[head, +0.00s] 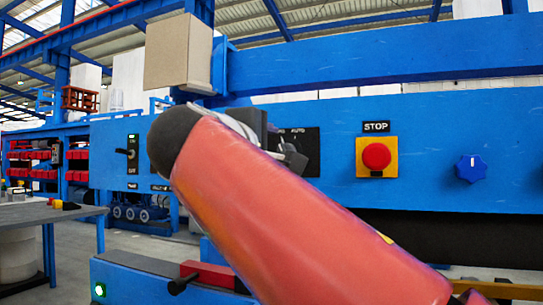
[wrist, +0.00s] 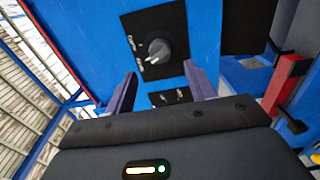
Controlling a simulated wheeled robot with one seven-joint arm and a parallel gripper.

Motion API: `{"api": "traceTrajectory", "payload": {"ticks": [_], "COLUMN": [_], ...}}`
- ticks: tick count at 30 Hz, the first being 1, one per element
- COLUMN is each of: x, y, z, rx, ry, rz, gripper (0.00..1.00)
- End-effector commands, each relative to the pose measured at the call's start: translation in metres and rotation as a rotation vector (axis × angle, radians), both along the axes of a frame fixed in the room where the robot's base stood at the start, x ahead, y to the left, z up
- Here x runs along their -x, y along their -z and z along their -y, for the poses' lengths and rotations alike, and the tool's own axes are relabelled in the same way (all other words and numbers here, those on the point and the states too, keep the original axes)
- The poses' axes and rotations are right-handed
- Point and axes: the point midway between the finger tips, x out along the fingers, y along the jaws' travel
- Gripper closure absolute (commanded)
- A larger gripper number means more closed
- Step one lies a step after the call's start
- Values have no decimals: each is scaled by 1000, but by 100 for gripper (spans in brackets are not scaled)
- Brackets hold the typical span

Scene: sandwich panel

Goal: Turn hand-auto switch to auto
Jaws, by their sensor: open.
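The hand-auto switch is a round dark knob (wrist: 160,50) with a pale pointer mark, on a black plate (wrist: 170,18) in the wrist view. The mark points to the lower left of that picture; the small labels beside it are not readable there. In the head view, the black plate (head: 312,150) shows the word AUTO, and my arm and gripper hide the knob. My gripper (wrist: 160,70) is open, its two fingers apart and empty. The knob appears beyond the fingertips, between their lines; I see no contact.
A red stop button (head: 376,156) on a yellow box and a blue knob (head: 471,168) sit to the right on the blue panel. An on-off lever switch (head: 132,153) is at left. A red handle block (head: 208,274) sticks out below. A grey table (head: 50,213) stands far left.

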Motion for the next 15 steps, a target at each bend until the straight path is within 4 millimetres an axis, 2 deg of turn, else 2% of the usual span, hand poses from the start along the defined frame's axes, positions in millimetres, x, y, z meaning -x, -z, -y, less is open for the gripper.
{"api": "traceTrajectory", "payload": {"ticks": [9,15], "x": [-48,-61], "y": [0,0], "z": [19,23], "rx": [-2,-2], "ry": [4,1], "rz": [-2,-2], "gripper": [45,45]}}
